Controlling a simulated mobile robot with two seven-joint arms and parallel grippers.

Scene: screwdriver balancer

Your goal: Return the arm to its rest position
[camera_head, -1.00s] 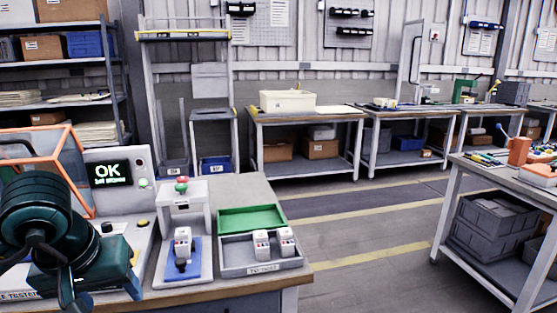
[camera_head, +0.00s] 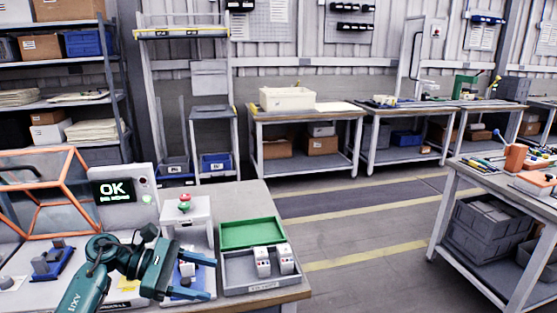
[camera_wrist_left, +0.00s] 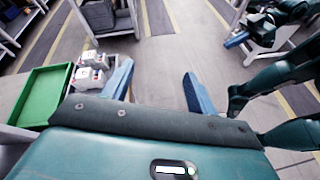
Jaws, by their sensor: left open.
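My left arm comes in from the lower left in the head view. Its gripper (camera_head: 208,277) is open, with two blue fingers pointing right in front of a white press-like fixture (camera_head: 187,215) with a red-and-green top. The fingers partly hide the fixture's blue base and a white part there. In the left wrist view the gap between the fingers (camera_wrist_left: 153,84) is empty, over the floor. A dark teal arm with a blue finger-like tip, probably my right gripper (camera_wrist_left: 237,40), shows at the upper right of that view; its jaws are unclear.
The grey tray (camera_head: 250,284) with a green section (camera_head: 252,233) holds two white parts (camera_head: 274,260) beside the gripper. A tester screen (camera_head: 112,190) reads OK, next to an orange-framed guard (camera_head: 62,190). Open floor (camera_head: 360,235) lies right of the bench; another table (camera_head: 500,190) stands beyond.

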